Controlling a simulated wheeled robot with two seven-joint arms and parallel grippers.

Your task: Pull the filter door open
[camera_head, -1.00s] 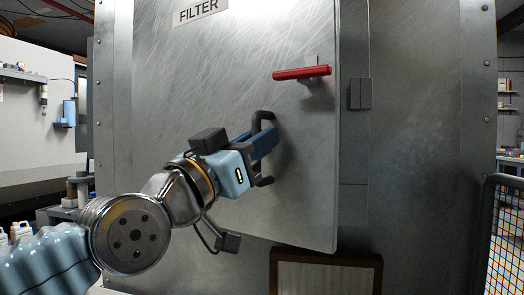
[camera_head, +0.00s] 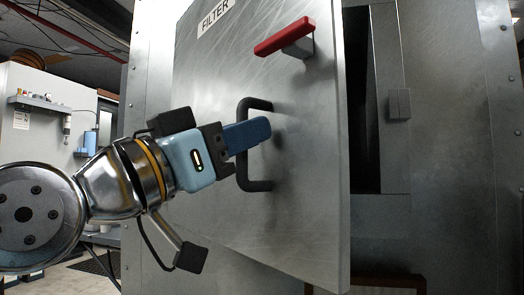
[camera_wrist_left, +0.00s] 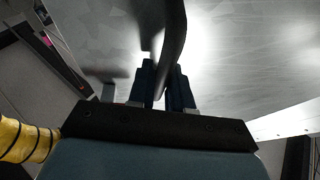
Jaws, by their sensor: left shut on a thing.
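The filter door (camera_head: 240,75) is a large scratched metal panel with a FILTER label (camera_head: 216,17). It stands partly open, its right edge swung out from the booth and a dark gap (camera_head: 362,110) showing beside it. A red lever (camera_head: 284,36) sits near its top right. My left gripper (camera_head: 250,134) is shut on the black door handle (camera_head: 257,185). In the left wrist view the blue fingers (camera_wrist_left: 165,82) sit either side of the handle bar (camera_wrist_left: 175,40). My right gripper is in neither current view.
A grey latch block (camera_head: 399,104) is on the booth frame right of the gap. A wooden-framed panel (camera_head: 385,284) is low beneath the door. A wall shelf with bottles (camera_head: 40,104) stands far left.

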